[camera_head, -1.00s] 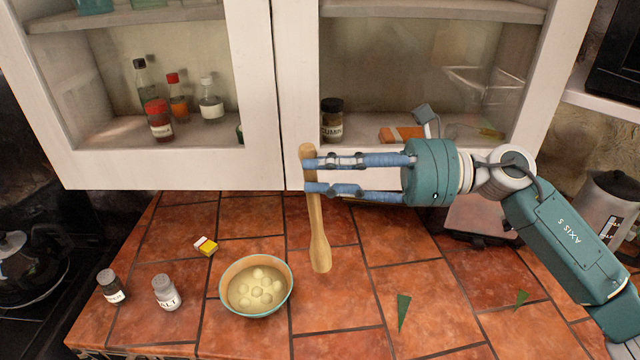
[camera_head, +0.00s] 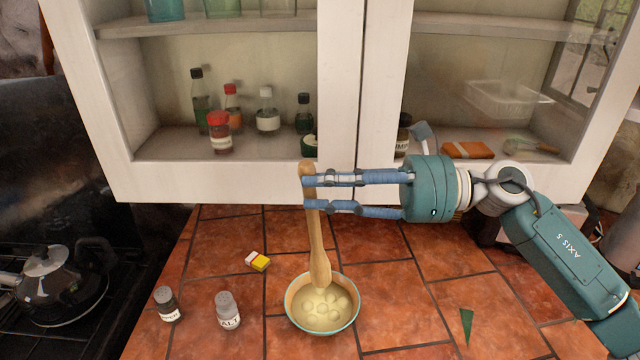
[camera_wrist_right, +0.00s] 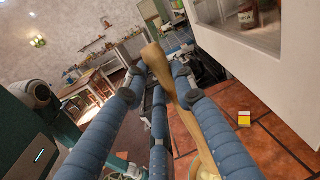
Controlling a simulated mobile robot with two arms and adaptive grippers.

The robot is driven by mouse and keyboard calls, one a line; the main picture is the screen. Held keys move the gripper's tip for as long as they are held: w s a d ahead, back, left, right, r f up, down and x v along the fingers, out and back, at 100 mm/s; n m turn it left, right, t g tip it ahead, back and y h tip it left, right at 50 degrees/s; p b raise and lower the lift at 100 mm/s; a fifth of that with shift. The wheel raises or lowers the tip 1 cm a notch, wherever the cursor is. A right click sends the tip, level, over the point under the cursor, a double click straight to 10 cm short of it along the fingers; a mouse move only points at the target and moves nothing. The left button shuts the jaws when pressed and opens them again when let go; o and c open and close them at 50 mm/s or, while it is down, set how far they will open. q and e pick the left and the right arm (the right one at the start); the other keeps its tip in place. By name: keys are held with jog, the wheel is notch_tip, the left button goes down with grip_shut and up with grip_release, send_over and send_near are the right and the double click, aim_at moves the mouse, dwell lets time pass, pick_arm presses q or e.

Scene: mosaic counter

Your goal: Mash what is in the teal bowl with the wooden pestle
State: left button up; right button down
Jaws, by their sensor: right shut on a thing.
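The teal bowl (camera_head: 290,314) stands on the tiled counter in the head view, with several pale round lumps (camera_head: 322,305) in a yellowish mass. My right gripper (camera_head: 307,192) is shut on the upper part of the wooden pestle (camera_head: 318,245). The pestle hangs nearly upright, and its wide lower end overlaps the bowl's far side in the picture. I cannot tell whether it touches the lumps. In the right wrist view the pestle (camera_wrist_right: 185,90) runs between the fingers down to the bowl's contents at the bottom edge. My left gripper is not in view.
White cabinets (camera_head: 220,185) hang close behind the pestle. A green shard (camera_head: 467,325) lies on the right; the tiles between are clear.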

aim_at(316, 218)
notch_tip(316, 218, down, 5)
jog(key=b, duration=0.2)
jog(key=shift+f+b, duration=0.2)
jog(key=shift+b, duration=0.15)
jog(key=shift+f+b, duration=0.35)
jog(key=shift+b, duration=0.1)
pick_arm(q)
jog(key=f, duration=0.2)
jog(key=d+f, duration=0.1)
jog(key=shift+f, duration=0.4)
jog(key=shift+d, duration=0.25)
pick_arm(e)
jog(key=shift+r, duration=0.1)
jog(key=shift+b, duration=0.45)
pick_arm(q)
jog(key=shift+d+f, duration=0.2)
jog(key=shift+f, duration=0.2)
